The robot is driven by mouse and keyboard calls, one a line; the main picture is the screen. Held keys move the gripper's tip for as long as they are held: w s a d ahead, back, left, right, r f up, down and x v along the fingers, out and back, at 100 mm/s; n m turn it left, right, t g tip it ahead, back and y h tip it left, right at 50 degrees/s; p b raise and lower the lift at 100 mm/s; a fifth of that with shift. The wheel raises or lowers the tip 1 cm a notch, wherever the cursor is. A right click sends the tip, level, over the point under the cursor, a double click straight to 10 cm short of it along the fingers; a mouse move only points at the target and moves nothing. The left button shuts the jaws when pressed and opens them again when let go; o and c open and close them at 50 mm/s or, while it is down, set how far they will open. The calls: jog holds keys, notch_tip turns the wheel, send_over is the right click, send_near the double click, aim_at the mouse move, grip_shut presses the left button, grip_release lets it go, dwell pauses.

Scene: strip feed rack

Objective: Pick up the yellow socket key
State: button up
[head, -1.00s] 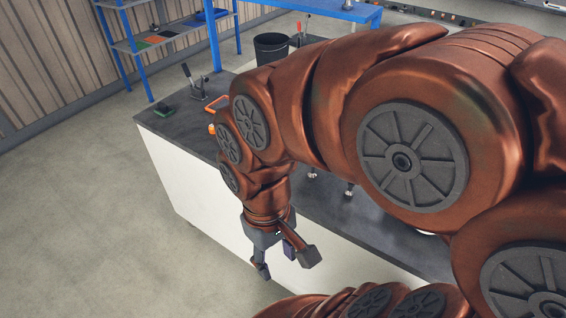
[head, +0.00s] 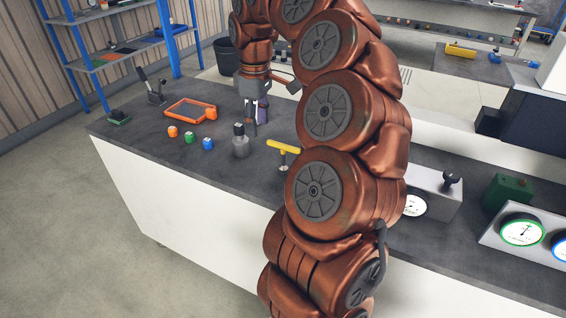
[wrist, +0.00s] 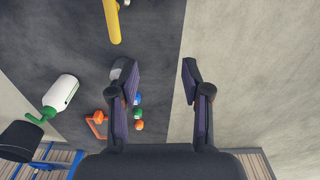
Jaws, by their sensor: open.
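The yellow socket key (head: 284,147) stands on the dark worktop, its yellow crossbar on top of a metal shaft. My arm crosses the head view just right of it. In the wrist view the yellow bar (wrist: 112,22) is at the top left, cut by the upper edge. My gripper (head: 262,110) is open and empty, above the worktop, beyond the key and to its left in the head view. In the wrist view the fingers of my gripper (wrist: 160,78) are spread apart, and the yellow bar lies outside them.
A grey bottle-like object (head: 240,142) stands left of the key. Orange, green and blue small pieces (head: 189,138) and an orange-framed tray (head: 188,110) lie further left. Gauges (head: 523,232) are at the right. In the wrist view a white-green bottle (wrist: 62,92) shows.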

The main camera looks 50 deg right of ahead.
jog(key=b, duration=0.1)
send_over(284, 144)
notch_tip(284, 144, down, 3)
jog(key=shift+w+a+f+m, duration=0.1)
jog(key=shift+w+f+m, duration=0.1)
jog(key=shift+m, duration=0.2)
jog(key=shift+s+f, duration=0.1)
jog(key=shift+f, duration=0.05)
jog(key=shift+s+f, duration=0.1)
jog(key=shift+f, duration=3.65)
grip_shut()
